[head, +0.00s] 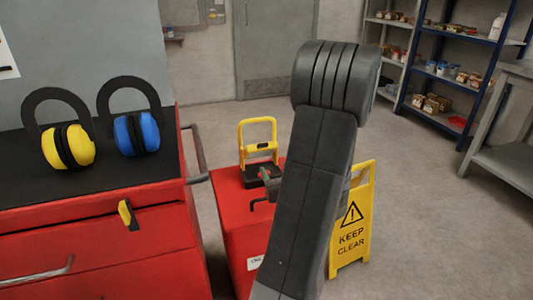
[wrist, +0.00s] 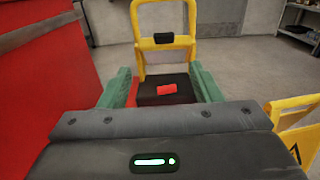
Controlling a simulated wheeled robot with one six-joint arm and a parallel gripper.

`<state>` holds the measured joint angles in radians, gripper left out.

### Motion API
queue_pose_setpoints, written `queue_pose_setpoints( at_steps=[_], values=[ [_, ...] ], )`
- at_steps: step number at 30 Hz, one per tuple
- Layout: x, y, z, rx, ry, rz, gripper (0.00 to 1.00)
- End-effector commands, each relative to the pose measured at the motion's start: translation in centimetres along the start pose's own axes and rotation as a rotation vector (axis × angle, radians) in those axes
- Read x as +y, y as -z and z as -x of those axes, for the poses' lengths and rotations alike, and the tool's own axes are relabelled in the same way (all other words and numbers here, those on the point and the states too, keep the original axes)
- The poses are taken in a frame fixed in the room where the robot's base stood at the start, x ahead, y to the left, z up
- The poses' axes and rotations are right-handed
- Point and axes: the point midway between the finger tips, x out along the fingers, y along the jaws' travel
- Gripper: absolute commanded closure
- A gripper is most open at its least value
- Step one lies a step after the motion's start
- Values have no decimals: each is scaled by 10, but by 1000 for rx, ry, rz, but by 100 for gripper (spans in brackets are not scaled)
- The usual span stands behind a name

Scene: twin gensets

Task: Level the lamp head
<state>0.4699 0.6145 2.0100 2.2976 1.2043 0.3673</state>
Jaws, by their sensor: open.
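A yellow upright frame (head: 258,133) stands above a red box in the head view, with a black block (head: 262,171) at its foot. The frame (wrist: 137,48) is straight ahead in the wrist view, with a small black piece (wrist: 163,38) on its crossbar. A black block (wrist: 150,97) with a red piece (wrist: 167,89) on top lies nearer. I cannot tell which part is the lamp head, or its tilt. My gripper (wrist: 162,80) is open; its green fingers flank the black block with nothing visibly held. My arm hides much of this area in the head view.
A red tool cabinet (head: 100,210) at left carries yellow earmuffs (head: 68,147) and blue earmuffs (head: 136,133). The red box (head: 238,215) stands beside it. A yellow KEEP CLEAR sign (head: 352,235) is close at right.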

Motion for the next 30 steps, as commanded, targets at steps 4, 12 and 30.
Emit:
queue_pose_setpoints(
  at_steps=[4, 12, 30],
  values=[
    [-6, 2, -8, -6, 19, -13, 42],
    [-5, 2, -57, -7, 14, -10, 42],
    [-7, 1, -139, -5, 17, -12, 42]
  ],
)
